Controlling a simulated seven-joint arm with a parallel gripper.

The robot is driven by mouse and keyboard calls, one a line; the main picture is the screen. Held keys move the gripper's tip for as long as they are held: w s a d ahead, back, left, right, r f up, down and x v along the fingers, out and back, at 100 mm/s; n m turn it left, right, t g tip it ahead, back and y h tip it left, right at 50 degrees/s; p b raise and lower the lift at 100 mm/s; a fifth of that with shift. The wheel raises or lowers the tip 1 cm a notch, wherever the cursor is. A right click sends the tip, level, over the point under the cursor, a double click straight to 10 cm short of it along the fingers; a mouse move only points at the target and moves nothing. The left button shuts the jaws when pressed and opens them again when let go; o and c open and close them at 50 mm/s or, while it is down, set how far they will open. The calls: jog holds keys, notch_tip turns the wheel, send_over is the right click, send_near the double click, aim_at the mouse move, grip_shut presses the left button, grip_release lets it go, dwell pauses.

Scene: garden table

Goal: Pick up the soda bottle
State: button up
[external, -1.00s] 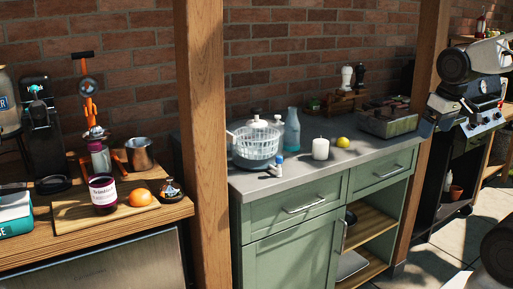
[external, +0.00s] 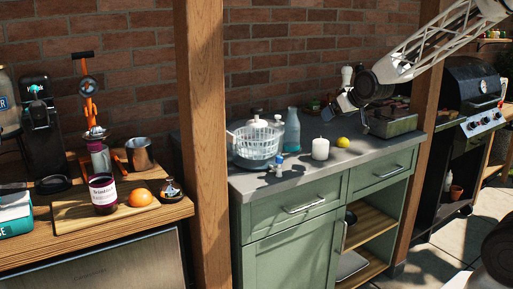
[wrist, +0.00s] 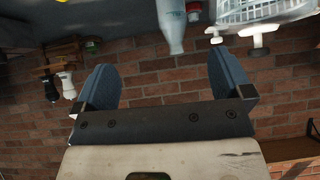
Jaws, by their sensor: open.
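The soda bottle is most likely the pale blue, see-through bottle (external: 292,131) standing upright on the grey counter, just right of the white basket. It also shows upside down at the top of the wrist view (wrist: 173,25), beyond and between my fingers. My gripper (external: 345,103) is above the back of the counter, to the right of the bottle and higher. In the wrist view my gripper (wrist: 167,82) has its two blue fingers wide apart, with nothing between them. It is apart from the bottle.
A white basket (external: 255,142) stands close left of the bottle. A white candle (external: 320,149), a lemon (external: 343,142) and a small blue-capped bottle (external: 278,166) stand in front. A grey box (external: 393,123) is at right. The brick wall (wrist: 150,125) is close behind.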

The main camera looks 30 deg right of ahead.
aim_at(297, 124)
jog(key=w+f+t, duration=0.1)
jog(key=w+f, duration=0.1)
jog(key=w, duration=0.2)
jog(key=w+a+f+t, duration=0.1)
jog(key=w+f, duration=0.1)
jog(key=w, duration=0.3)
jog(key=w+a+f+t, duration=0.1)
jog(key=w+f, duration=0.2)
jog(key=w, duration=0.1)
jog(key=shift+w+a+t, duration=0.2)
jog(key=shift+w+t, duration=0.15)
jog(key=shift+t, duration=0.05)
jog(key=shift+w, duration=0.1)
jog(key=shift+x, duration=1.2)
jog(key=shift+w+f, duration=0.1)
jog(key=shift+x, duration=2.5)
jog(key=shift+f, duration=0.1)
jog(key=c, duration=1.3)
jog(key=shift+r, duration=0.35)
jog(key=shift+r, duration=4.6)
